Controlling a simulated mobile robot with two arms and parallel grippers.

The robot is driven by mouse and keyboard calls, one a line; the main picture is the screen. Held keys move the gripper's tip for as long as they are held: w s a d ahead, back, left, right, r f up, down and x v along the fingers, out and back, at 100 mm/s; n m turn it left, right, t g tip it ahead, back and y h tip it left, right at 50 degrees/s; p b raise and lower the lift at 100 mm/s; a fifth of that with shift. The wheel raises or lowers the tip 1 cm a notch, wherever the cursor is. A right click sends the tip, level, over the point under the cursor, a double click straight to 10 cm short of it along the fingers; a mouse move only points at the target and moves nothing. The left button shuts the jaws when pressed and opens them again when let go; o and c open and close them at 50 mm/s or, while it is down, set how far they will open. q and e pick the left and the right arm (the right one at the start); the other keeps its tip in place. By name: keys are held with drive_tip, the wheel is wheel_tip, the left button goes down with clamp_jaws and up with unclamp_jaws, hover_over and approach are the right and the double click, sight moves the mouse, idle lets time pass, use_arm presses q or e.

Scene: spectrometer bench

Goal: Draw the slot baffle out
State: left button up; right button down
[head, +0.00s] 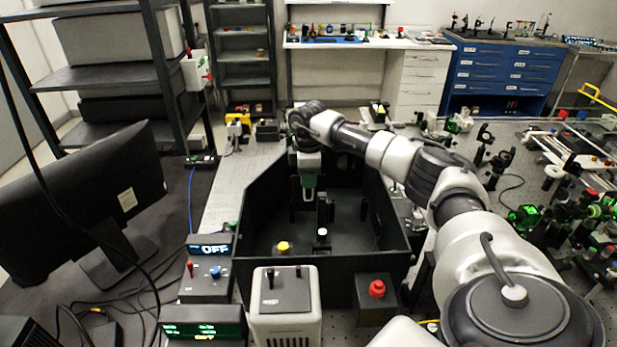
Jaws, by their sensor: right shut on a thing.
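My right gripper (308,190) points down into an open-topped black enclosure (391,262), near its back left. It is shut on a dark, thin upright piece, which I take to be the slot baffle; the gripper, wrist and dark interior hide most of it. I cannot tell whether its lower edge still sits in a slot. A dark upright post (322,212) stands just in front of and to the right of the gripper. My left gripper is not in view.
Inside the enclosure are a yellow-topped part (283,247) and a dark floor. A monitor (85,200) is left; optics crowd the right bench.

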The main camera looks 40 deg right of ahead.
drive_tip(key=shift+r+p, duration=1.85)
drive_tip(key=shift+r, duration=0.2)
drive_tip(key=shift+r+p, duration=0.1)
drive_tip(key=shift+p, duration=0.3)
drive_tip(key=shift+r+p, duration=0.45)
